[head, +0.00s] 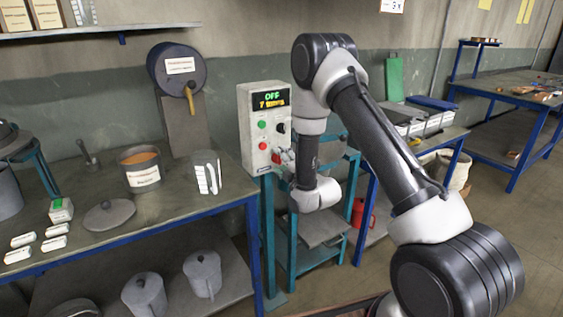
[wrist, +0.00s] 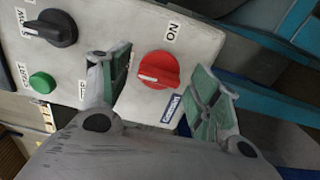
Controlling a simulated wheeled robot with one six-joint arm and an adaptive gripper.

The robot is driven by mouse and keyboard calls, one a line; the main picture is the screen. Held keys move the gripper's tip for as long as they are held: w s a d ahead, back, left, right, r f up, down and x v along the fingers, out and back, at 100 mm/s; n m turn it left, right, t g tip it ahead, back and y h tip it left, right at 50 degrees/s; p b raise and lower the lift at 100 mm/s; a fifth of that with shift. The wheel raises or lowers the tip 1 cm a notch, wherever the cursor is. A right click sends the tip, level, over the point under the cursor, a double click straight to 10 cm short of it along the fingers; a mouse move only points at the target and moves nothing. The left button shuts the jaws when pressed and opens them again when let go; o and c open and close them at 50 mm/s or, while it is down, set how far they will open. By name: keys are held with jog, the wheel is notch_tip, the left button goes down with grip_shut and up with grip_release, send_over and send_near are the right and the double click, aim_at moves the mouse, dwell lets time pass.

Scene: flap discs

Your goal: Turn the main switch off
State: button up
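The main switch is a red rotary knob (wrist: 158,70) low on the grey control box (head: 246,128). In the wrist view an ON label (wrist: 172,32) is beside it. The knob's white mark points left in that view, toward a label partly hidden by a finger. My gripper (wrist: 160,73) is open, one finger on each side of the knob, with visible gaps; I cannot tell whether either touches it. In the head view the display (head: 272,99) reads OFF in green above an orange line, and my arm partly hides the gripper.
The box also has a black selector (wrist: 52,28) and a green START button (wrist: 42,82). A workbench (head: 100,245) with a pot (head: 140,178), a lid and a white-marked cup (head: 207,176) stands left. Blue-framed tables stand right.

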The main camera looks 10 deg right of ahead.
jog(key=v, duration=1.2)
